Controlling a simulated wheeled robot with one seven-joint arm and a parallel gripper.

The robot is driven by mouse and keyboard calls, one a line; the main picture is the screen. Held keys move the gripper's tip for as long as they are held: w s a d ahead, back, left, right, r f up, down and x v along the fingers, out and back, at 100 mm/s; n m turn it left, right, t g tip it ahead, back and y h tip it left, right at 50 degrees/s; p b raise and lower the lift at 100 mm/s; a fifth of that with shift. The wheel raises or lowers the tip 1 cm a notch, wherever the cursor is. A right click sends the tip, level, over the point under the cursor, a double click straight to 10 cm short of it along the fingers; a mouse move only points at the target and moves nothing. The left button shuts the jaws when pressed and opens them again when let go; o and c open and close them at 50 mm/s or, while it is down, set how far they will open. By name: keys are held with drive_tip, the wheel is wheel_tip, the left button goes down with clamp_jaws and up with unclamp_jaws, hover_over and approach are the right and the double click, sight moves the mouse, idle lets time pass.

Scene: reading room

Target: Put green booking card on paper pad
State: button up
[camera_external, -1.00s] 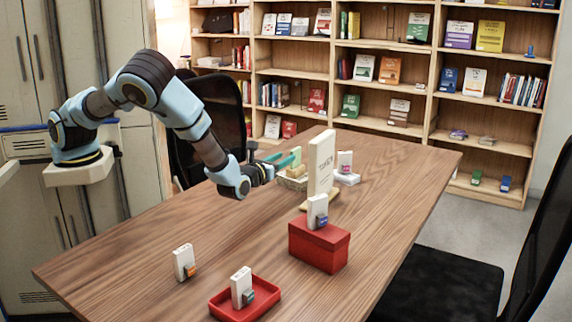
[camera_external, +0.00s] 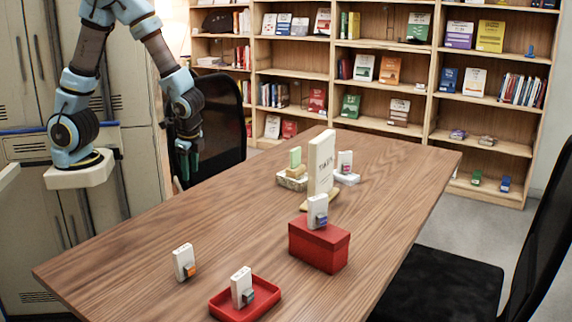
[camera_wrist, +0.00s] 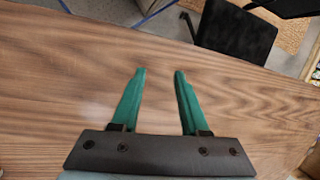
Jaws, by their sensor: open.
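A green card (camera_external: 295,157) stands upright by a tan block on a speckled tray (camera_external: 292,183) at the far part of the table. A flat white slab (camera_external: 349,180), possibly the paper pad, lies to its right under a white card (camera_external: 345,160) with a red piece. I cannot tell for sure that this slab is the pad. My gripper (camera_external: 188,168) hangs fingers-down at the table's left edge, well apart from the green card. In the wrist view my gripper (camera_wrist: 161,72) is open, its green fingers apart with only bare wood between them.
A tall white sign (camera_external: 321,162) stands mid-table, behind a red box (camera_external: 319,246) bearing a white card. A red tray (camera_external: 268,302) with a card and another card (camera_external: 184,262) are nearer. The table's left middle is clear. Chairs stand at both sides.

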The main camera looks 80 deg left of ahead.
drive_tip(key=s+d+r+n+t+h, duration=0.2)
drive_tip(key=d+r+n+h, duration=0.1)
drive_tip(key=r+n+h, duration=0.1)
drive_tip(key=shift+s+d+r+n, duration=0.2)
drive_tip(key=shift+d+r+n, duration=0.2)
drive_tip(key=shift+n, duration=0.5)
wheel_tip(320, 180, up, 4)
drive_tip(key=p, duration=0.4)
drive_tip(key=shift+r, duration=0.15)
